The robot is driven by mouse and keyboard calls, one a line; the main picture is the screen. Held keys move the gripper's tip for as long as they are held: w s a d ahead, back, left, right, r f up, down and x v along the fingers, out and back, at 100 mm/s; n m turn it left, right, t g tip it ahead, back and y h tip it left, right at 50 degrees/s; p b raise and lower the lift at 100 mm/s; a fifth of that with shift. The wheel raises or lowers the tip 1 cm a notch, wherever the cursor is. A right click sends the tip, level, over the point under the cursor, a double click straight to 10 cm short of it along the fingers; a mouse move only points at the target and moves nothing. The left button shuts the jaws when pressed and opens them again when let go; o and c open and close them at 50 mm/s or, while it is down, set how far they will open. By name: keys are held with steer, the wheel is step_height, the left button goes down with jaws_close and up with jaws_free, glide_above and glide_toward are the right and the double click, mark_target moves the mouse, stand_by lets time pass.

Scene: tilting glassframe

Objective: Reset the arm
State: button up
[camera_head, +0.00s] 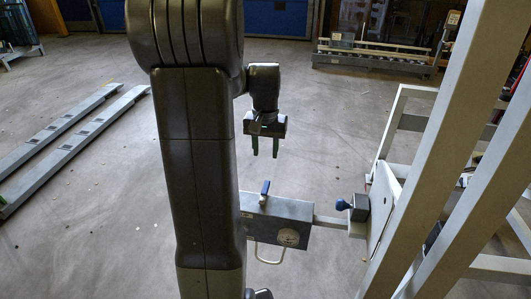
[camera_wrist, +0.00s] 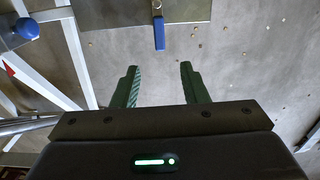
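My gripper (camera_head: 265,147) hangs pointing down in the middle of the head view, above and behind a grey metal box. Its two green fingers are spread apart with nothing between them. In the wrist view my gripper (camera_wrist: 160,84) also shows an empty gap between the fingers, with bare floor behind. My dark arm fills the centre-left of the head view and hides part of the box.
The grey box (camera_head: 288,210) has a blue-handled lever (camera_head: 265,188); the lever also shows in the wrist view (camera_wrist: 158,33). A blue knob (camera_head: 342,205) sits beside a tilted pale frame (camera_head: 446,160) at right. Low rails (camera_head: 70,140) lie left. Floor (camera_head: 330,110) behind the gripper is clear.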

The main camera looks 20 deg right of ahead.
mark_target(268, 186)
steer(key=shift+f, duration=0.1)
step_height(268, 186, down, 14)
steer(key=b, duration=0.3)
steer(key=shift+d, duration=0.1)
steer(key=shift+r, duration=0.3)
steer(key=shift+f, duration=0.35)
steer(key=shift+s+d+r+m+b, duration=0.25)
steer(key=shift+s+d+m+b, duration=0.1)
steer(key=shift+m, duration=0.55)
stand_by(0.9)
stand_by(0.4)
